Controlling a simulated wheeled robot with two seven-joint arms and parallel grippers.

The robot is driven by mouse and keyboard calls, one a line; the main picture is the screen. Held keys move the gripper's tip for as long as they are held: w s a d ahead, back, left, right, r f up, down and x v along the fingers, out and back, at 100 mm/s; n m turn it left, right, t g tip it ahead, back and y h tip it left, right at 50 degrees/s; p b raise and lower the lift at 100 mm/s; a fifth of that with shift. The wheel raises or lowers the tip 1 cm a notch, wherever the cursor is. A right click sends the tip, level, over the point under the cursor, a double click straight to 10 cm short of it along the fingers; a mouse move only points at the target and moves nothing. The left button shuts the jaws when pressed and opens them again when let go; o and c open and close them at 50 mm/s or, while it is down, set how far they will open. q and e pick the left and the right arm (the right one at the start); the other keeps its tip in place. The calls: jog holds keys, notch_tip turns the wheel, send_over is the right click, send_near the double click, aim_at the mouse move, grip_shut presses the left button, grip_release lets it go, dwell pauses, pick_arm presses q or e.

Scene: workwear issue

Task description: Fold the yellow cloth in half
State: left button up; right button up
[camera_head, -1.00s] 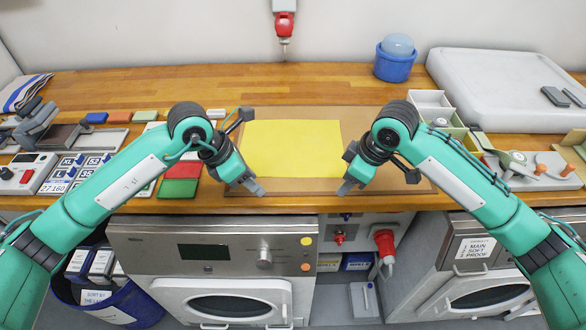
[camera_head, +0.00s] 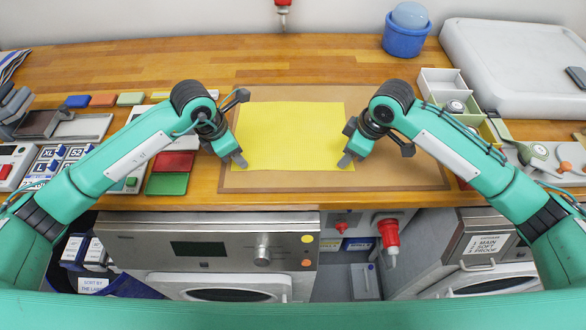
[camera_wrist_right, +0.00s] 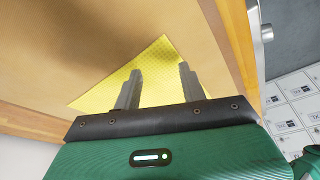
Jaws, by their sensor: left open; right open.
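The yellow cloth (camera_head: 290,135) lies flat and unfolded on a brown mat (camera_head: 400,178) on the wooden counter. My left gripper (camera_head: 241,161) is open at the cloth's front left corner. My right gripper (camera_head: 346,161) is open at the front right corner. In the right wrist view, a corner of the cloth (camera_wrist_right: 155,75) shows between and around the spread fingers of my right gripper (camera_wrist_right: 158,85). Whether the fingertips touch the cloth I cannot tell.
A blue tub (camera_head: 405,40) and a large white tray (camera_head: 510,70) stand at the back right. The counter behind the cloth is clear.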

pick_arm(q)
jog(key=shift+s+f, duration=0.1)
jog(key=shift+f, duration=0.55)
pick_arm(e)
jog(key=shift+s+f, duration=0.1)
jog(key=shift+f, duration=0.55)
pick_arm(q)
jog(key=shift+f, duration=0.2)
pick_arm(e)
jog(key=shift+f, duration=0.2)
pick_arm(q)
jog(key=shift+r, duration=0.1)
jog(key=shift+c, duration=0.6)
pick_arm(e)
jog(key=shift+r, duration=0.1)
jog(key=shift+c, duration=0.6)
pick_arm(q)
grip_shut()
pick_arm(e)
grip_shut()
pick_arm(q)
jog(key=shift+r, duration=0.15)
pick_arm(e)
jog(key=shift+r, duration=0.15)
